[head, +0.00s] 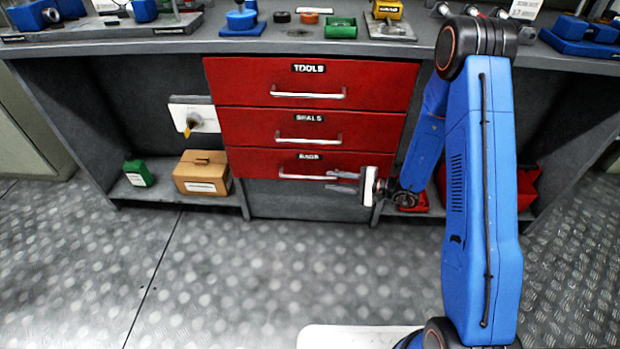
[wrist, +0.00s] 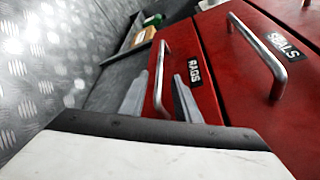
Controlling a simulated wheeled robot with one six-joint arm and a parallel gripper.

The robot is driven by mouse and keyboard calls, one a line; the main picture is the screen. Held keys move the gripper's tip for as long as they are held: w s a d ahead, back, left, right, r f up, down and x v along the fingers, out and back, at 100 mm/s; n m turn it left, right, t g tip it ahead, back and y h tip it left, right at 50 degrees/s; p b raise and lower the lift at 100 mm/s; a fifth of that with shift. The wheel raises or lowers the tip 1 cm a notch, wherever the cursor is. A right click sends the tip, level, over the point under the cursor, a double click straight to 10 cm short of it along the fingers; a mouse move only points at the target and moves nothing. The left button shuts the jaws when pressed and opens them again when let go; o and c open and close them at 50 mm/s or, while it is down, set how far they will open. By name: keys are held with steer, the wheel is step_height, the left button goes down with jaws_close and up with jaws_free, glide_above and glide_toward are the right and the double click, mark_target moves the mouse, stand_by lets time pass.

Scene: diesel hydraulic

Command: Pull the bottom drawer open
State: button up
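The bottom drawer (head: 258,164), labelled RAGS, is a red front at the bottom of a stack of three and looks shut. Its silver bar handle (head: 300,176) runs across the front. My gripper (head: 334,181) is at the right end of this handle, its fingers pointing left and spread apart. In the wrist view the drawer (wrist: 178,52) and its handle (wrist: 159,75) show ahead, the handle appearing between the two grey fingers (wrist: 159,90). The fingers are open; I cannot tell whether either touches the handle.
Above are the SEALS drawer (head: 245,128) and the TOOLS drawer (head: 240,82), both shut. A cardboard box (head: 202,172) and a green box (head: 139,173) stand on the low shelf at left. A red bin (head: 527,185) is at right. The metal floor in front is clear.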

mark_target(315, 178)
steer(key=x, duration=1)
steer(key=shift+f, duration=0.1)
jaws_close()
